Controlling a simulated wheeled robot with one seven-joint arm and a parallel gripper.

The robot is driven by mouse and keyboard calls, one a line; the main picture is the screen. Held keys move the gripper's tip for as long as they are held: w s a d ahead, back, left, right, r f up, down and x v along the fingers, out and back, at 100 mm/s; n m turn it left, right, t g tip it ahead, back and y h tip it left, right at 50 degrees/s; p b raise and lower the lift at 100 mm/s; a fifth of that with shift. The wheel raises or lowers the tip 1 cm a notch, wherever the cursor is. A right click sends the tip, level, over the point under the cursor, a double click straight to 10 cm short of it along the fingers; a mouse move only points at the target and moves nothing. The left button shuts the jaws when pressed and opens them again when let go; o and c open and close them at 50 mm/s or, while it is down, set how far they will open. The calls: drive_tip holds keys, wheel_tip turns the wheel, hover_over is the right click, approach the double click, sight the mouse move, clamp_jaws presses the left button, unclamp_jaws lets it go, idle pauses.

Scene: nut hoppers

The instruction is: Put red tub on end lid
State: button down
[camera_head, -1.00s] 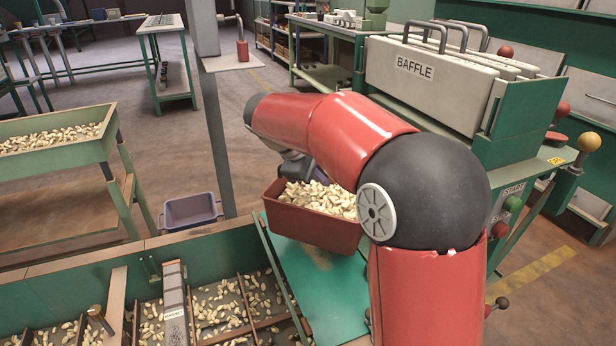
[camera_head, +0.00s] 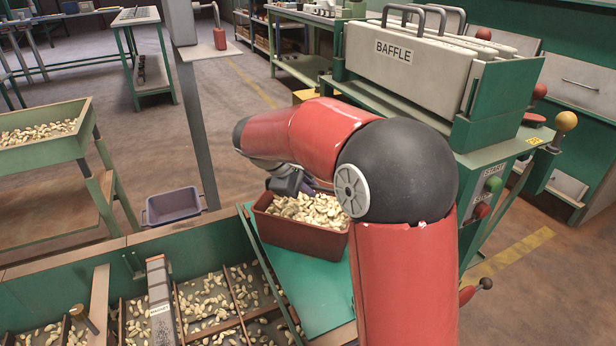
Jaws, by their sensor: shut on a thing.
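The red tub (camera_head: 300,240), full of pale nuts, is upright over the green end lid (camera_head: 318,292) at the right end of the long hopper. Its base looks to be on the lid or just above it; I cannot tell which. My gripper (camera_head: 291,186) is at the tub's far side and is shut on it. The near part of the lid is bare.
The hopper's compartments (camera_head: 215,315) with loose nuts lie at the front left. A blue-grey bin (camera_head: 173,206) stands on the floor behind. The BAFFLE machine (camera_head: 430,65) stands close on the right, with knobs and START buttons. Open floor lies behind the lid.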

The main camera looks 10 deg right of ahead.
drive_tip(key=shift+d, duration=0.15)
drive_tip(key=c, duration=1.8)
unclamp_jaws()
drive_tip(key=shift+f, duration=0.15)
drive_tip(key=shift+c, duration=0.2)
drive_tip(key=o, duration=0.3)
drive_tip(key=shift+o, duration=0.2)
drive_tip(key=p+v, duration=0.1)
drive_tip(key=v, duration=1)
drive_tip(key=s+d+r+m+y, duration=0.1)
drive_tip(key=s+d+m+y, duration=0.25)
drive_tip(key=s, duration=0.95)
drive_tip(key=s+d+f+m+t+y, duration=0.1)
drive_tip(key=s+f+m, duration=0.2)
drive_tip(key=s, duration=0.4)
drive_tip(key=s+d+f+m+t+y, duration=0.1)
drive_tip(key=s+f+m+t+y, duration=0.1)
drive_tip(key=s, duration=0.5)
drive_tip(key=shift+f+m, duration=0.5)
drive_tip(key=shift+m, duration=0.35)
